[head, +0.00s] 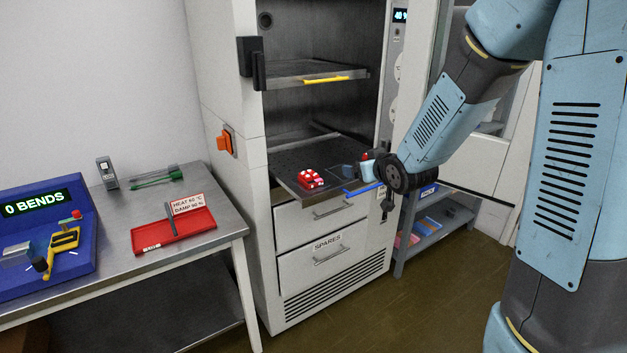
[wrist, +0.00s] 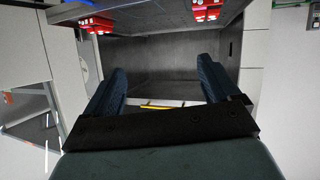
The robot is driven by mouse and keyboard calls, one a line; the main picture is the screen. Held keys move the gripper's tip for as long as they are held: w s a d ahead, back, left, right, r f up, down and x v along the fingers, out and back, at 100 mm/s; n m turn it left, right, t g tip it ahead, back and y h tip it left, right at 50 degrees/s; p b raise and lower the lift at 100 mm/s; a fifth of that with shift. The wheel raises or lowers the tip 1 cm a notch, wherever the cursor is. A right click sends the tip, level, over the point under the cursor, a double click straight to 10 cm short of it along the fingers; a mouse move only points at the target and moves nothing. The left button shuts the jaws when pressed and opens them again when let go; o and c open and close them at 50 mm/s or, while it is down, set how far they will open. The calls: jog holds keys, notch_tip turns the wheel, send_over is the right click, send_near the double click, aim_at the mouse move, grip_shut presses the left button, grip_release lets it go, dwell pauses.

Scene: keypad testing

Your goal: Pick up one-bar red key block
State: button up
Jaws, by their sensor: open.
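In the wrist view red blocks show at the top, one group at the left (wrist: 97,23) and one at the right (wrist: 207,11), partly cut off by the frame. I cannot tell which block has one bar. My gripper (head: 347,171) is at the shelf's front right, to the right of the blocks and apart from them. In the wrist view its two dark blue fingers (wrist: 163,85) are wide apart with nothing between them.
An upper shelf (head: 300,75) with a yellow strip hangs above. Drawers (head: 325,245) lie below. A side table holds a red tray (head: 172,238), a green-handled tool (head: 155,177) and a blue bending station (head: 45,240). A low grey rack (head: 440,235) stands at the right.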

aim_at(313, 176)
jog(key=w+a+f+y, duration=0.1)
jog(key=w+a+f, duration=0.2)
jog(key=a, duration=0.1)
jog(key=w+a+f+n+y, duration=0.1)
jog(key=w+a+f+y, duration=0.1)
jog(key=w+a+f, duration=0.1)
jog(key=w+a+f+y, duration=0.1)
jog(key=w+a+f, duration=0.1)
jog(key=a, duration=0.3)
jog(key=shift+w+f+n+t+y, duration=0.3)
jog(key=shift+w+f+n+t, duration=0.1)
jog(key=shift+f+x, duration=0.2)
jog(key=shift+x, duration=2.5)
jog(key=shift+d, duration=0.1)
jog(key=shift+c, duration=0.3)
jog(key=c, duration=1)
jog(key=shift+r, duration=0.1)
